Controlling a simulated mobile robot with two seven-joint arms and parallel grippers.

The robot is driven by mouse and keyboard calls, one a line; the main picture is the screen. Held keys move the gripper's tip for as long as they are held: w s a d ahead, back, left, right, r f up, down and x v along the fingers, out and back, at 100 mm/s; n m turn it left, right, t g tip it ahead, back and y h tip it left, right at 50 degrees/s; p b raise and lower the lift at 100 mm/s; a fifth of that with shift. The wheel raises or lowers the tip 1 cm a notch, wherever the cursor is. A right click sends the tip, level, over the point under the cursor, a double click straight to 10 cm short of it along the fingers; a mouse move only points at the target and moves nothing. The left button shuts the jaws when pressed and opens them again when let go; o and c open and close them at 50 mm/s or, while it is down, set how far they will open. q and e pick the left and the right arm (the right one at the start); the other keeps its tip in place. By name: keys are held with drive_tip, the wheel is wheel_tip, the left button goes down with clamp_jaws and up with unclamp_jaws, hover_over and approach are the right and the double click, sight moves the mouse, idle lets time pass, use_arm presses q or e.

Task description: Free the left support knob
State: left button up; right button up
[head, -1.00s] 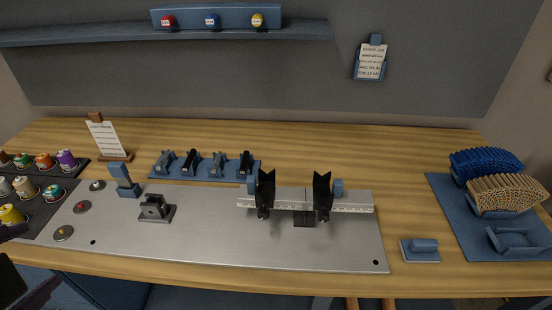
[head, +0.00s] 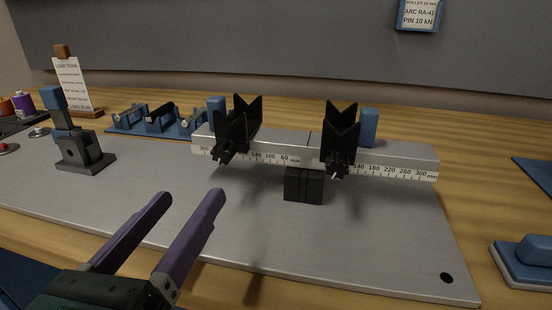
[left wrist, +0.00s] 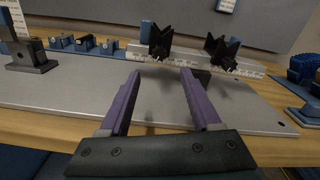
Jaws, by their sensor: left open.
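The rail (head: 290,150) with a millimetre scale carries two black V-shaped supports. The left support (head: 238,122) has a dark knob (head: 222,152) low on its front face. The right support (head: 340,130) has a similar knob (head: 338,165). My left gripper (head: 190,198) is open and empty, with its purple fingers pointing towards the rail, in front of and below the left support and apart from it. In the left wrist view the fingers (left wrist: 157,80) spread either side of the line to the left support (left wrist: 160,42). My right gripper is not in view.
The rail stands on a grey metal plate (head: 380,235). A dark block (head: 304,185) sits at the rail's middle. A black clevis-like fixture (head: 85,155) stands at left, a blue holder with several tools (head: 155,118) behind. A blue block (head: 525,260) lies at right.

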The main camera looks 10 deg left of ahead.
sight(220, 157)
use_arm(q)
drive_tip(key=shift+w+r, duration=0.1)
drive_tip(key=shift+w, duration=0.3)
drive_tip(key=w+p, duration=0.1)
drive_tip(key=w, duration=0.8)
drive_tip(key=shift+d, duration=0.1)
drive_tip(key=shift+c, duration=0.3)
clamp_jaws()
